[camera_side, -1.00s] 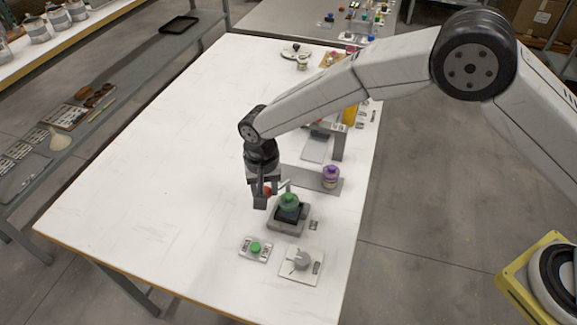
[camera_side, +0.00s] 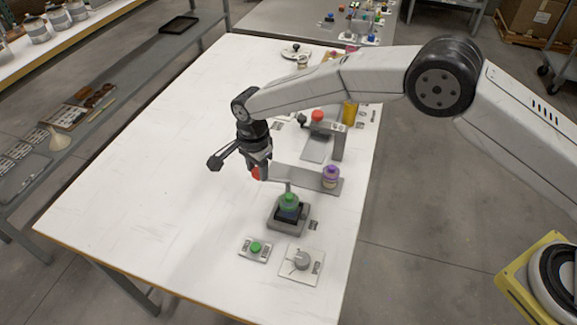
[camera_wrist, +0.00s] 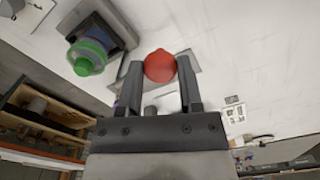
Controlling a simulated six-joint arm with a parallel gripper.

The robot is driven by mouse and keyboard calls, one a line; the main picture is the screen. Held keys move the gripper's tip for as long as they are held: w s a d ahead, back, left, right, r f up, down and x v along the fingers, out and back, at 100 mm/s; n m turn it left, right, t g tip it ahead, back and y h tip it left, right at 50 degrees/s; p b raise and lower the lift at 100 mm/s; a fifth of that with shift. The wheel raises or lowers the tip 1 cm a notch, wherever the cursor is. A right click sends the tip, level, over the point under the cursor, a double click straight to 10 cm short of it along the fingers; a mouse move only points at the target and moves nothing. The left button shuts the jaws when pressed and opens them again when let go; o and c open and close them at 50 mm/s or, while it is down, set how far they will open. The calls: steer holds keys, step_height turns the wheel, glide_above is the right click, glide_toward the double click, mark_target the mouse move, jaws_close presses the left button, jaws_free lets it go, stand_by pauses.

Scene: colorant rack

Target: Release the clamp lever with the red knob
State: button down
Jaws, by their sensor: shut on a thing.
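The red knob (camera_side: 256,174) of the clamp lever is between the fingers of my gripper (camera_side: 260,170), which is shut on it. In the wrist view the red knob (camera_wrist: 160,66) sits between the two fingertips. A green-capped bottle (camera_side: 289,203) stands upright on a grey clamp base (camera_side: 288,226), just below and right of my gripper. In the wrist view the green-capped bottle (camera_wrist: 88,55) is at the upper left.
A green button box (camera_side: 255,248) and a grey dial plate (camera_side: 301,263) lie nearer the front. A purple-capped bottle (camera_side: 331,176) stands on a grey plate to the right. A stand with a red button (camera_side: 317,115) is behind. The white table's left side is clear.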

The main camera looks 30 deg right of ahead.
steer(key=shift+w+d+m, duration=0.2)
steer(key=shift+w+m, duration=0.1)
steer(key=shift+m, duration=0.3)
steer(key=shift+c, duration=1.3)
jaws_free()
steer(key=shift+r, duration=3.9)
steer(key=shift+d, duration=0.1)
